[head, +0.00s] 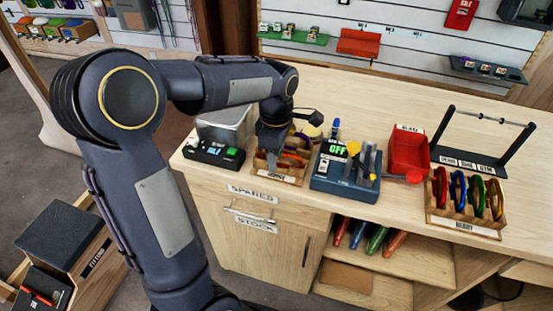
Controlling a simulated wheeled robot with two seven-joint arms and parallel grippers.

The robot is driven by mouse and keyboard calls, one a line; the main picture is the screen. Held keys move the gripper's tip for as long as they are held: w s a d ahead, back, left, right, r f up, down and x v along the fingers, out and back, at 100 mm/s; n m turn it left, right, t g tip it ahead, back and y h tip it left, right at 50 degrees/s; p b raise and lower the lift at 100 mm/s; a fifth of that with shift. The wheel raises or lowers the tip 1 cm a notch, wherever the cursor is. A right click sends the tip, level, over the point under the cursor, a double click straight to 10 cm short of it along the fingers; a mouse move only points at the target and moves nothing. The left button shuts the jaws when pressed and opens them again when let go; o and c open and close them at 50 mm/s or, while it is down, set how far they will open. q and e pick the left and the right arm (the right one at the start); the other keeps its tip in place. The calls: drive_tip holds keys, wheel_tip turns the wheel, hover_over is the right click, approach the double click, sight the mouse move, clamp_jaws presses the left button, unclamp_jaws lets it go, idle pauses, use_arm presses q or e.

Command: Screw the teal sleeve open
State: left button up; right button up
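My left gripper (273,138) points down over a small wooden rack (278,178) at the left part of the counter. Orange and yellow rings or carabiners (293,158) show in this rack, partly hidden behind the gripper. The fingertips are too small and too covered to tell whether they are open or shut, or touch anything. I cannot make out a teal sleeve. A second wooden rack (465,222) at the right holds red, blue, green and yellow carabiners. My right gripper is not in view.
A blue-grey device (345,184) with a green display and upright levers stands right of the gripper. Beyond it are a red bin (408,153) and a black bar stand (487,142). A black button box (214,152) and a grey container (226,125) stand left.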

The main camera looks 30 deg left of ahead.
use_arm(q)
drive_tip(key=shift+f+b, duration=0.3)
drive_tip(key=shift+f, duration=0.25)
drive_tip(key=shift+r, duration=0.1)
drive_tip(key=shift+w, duration=0.25)
drive_tip(key=shift+w+a+p, duration=0.15)
drive_tip(key=shift+w+p, duration=0.2)
drive_tip(key=shift+w, duration=0.15)
wheel_tip(320, 180, up, 10)
drive_tip(key=p, duration=0.8)
drive_tip(key=shift+p, duration=0.35)
